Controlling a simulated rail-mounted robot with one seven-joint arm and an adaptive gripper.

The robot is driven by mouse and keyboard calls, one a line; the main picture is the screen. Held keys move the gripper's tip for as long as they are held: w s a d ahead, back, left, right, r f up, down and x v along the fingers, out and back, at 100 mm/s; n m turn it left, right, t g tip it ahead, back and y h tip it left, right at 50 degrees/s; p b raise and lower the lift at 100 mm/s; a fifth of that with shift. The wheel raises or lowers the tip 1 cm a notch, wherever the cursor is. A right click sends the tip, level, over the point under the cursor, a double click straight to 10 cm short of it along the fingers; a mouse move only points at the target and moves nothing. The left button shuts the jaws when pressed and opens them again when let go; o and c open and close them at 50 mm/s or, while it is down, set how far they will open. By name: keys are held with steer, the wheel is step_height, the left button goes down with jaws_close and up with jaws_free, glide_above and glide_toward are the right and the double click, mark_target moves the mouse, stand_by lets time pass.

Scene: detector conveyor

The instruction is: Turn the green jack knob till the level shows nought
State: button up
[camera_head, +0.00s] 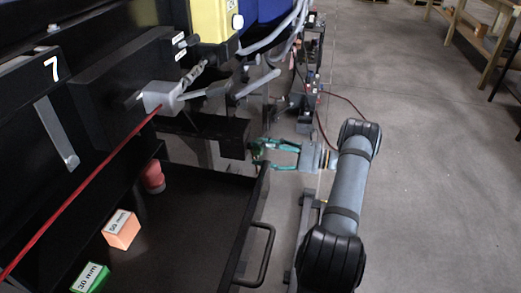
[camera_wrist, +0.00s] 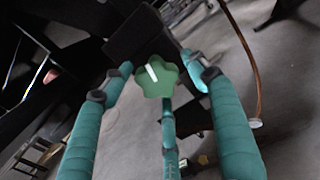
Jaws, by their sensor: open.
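The green jack knob (camera_wrist: 156,80) is in the middle of the wrist view, lobed, with a white mark on its face. It sits in front of a dark block (camera_wrist: 133,35). My gripper (camera_wrist: 158,70) has teal fingers spread around the knob, one at left, one at right and one below; I cannot tell whether any touches it. In the head view my gripper (camera_head: 262,153) points left at the dark block (camera_head: 234,138), and its fingers mostly hide the knob. I cannot make out a level or its reading in either view.
A black tray (camera_head: 190,235) with a handle (camera_head: 262,255) lies below left of my gripper. Near it are an orange block marked 50 mm (camera_head: 121,230), a green block marked 30 mm (camera_head: 91,279) and a red cylinder (camera_head: 153,176). Open floor (camera_head: 430,180) lies at right.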

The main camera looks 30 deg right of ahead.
steer(key=shift+w+a, duration=0.2)
steer(key=shift+c, duration=0.6)
steer(key=shift+s, duration=0.1)
steer(key=c, duration=1)
